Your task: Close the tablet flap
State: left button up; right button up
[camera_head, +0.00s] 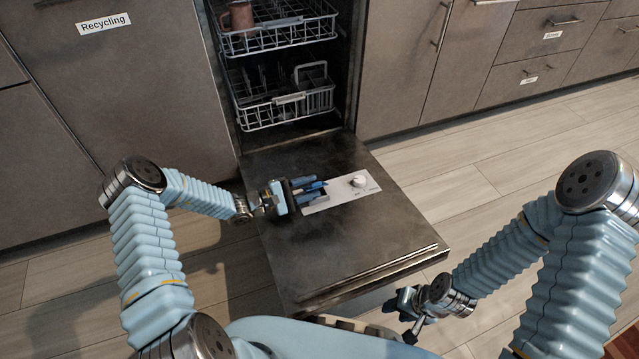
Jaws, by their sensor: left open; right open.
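The open dishwasher door (345,245) lies folded down, inner face up. A light dispenser panel (345,197) with a round knob (359,181) is set in it. My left gripper (320,188) is open over the left end of this panel, beside the dark tablet compartment. Its fingers cover much of that spot, so I cannot make out the flap's position or whether they touch it. My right gripper (408,312) is open and empty, in front of the door's near right corner and away from the panel.
A lower rack (285,105) and an upper rack (290,38) holding a brownish mug (238,17) stand inside the dishwasher. Cabinets flank it, including one labelled Recycling (130,70). The wooden floor (470,195) right of the door is clear.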

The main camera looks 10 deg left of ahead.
pick_arm(q)
jog(key=v, duration=0.9)
jog(key=shift+s+a+p, duration=0.25)
jog(key=shift+a+p, duration=0.05)
